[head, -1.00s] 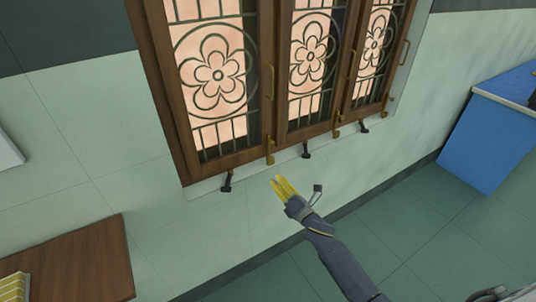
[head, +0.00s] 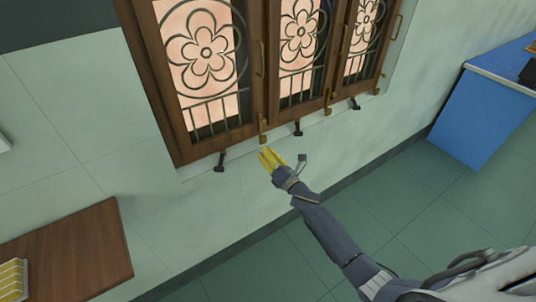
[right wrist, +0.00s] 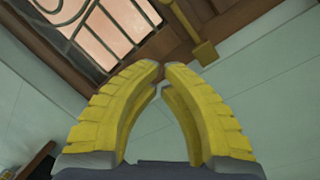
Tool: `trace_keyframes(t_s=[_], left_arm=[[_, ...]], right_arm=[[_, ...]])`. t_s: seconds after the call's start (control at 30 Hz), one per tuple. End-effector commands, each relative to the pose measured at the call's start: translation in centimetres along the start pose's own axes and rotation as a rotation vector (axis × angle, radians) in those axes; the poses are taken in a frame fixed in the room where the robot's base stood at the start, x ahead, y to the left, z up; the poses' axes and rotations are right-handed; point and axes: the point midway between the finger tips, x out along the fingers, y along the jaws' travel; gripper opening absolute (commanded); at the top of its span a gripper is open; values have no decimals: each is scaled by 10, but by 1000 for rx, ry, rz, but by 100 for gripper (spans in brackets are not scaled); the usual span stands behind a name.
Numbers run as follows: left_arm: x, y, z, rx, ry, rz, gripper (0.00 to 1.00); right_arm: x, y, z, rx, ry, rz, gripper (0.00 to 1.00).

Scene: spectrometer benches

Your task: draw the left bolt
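Three brass bolts stand upright along the lower frame of a brown wooden window (head: 222,143). The left bolt (head: 262,128) is at the foot of the left panel's right side. My right gripper (head: 268,158), with yellow fingers, is just below this bolt, apart from it. In the right wrist view the fingers (right wrist: 162,68) curve towards each other with a narrow empty gap at the tips. A brass bolt (right wrist: 203,50) shows beyond them, up and right. My left gripper is not in view.
A brown wooden table (head: 75,250) stands lower left, a blue cabinet (head: 475,125) at right. The pale green wall under the window is clear.

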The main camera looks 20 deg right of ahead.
Motion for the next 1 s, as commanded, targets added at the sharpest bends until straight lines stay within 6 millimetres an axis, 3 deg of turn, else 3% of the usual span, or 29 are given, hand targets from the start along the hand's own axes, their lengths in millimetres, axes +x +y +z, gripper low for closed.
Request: trace_keyframes(t_s=[0.37,0.6,1.0], left_arm=[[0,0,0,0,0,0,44],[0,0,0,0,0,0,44],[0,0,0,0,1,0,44]], right_arm=[[67,1,0,2,0,1,0],[71,0,27,-1,1,0,0],[74,0,39,1,0,0,0]])
